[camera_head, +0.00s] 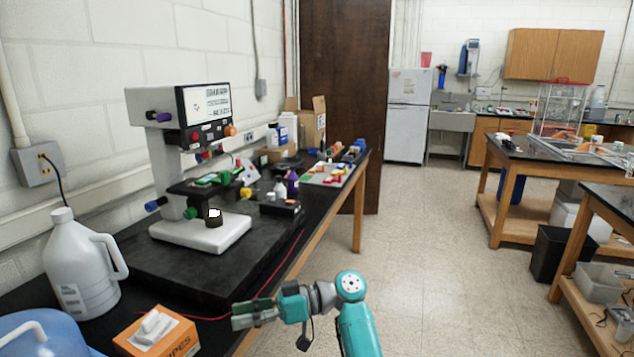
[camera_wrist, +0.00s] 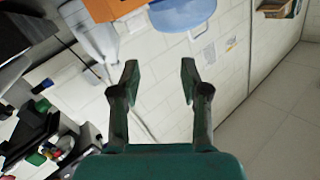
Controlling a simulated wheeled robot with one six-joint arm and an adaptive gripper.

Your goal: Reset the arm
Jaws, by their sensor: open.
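My gripper (camera_wrist: 158,80) is open and empty in the wrist view, its two dark fingers spread apart with the white wall behind them. In the head view my gripper (camera_head: 240,316) is at the end of my teal arm, low in the picture, by the front edge of the black bench (camera_head: 130,290). It is to the right of the orange wipes box (camera_head: 155,335). Nothing is held between the fingers.
A white microscope-like instrument (camera_head: 200,232) stands on the bench, with a white jug (camera_head: 78,265) to its left. Small bottles and coloured parts lie farther back. A red wire (camera_head: 283,262) runs along the bench edge. The floor (camera_head: 440,260) at right is open.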

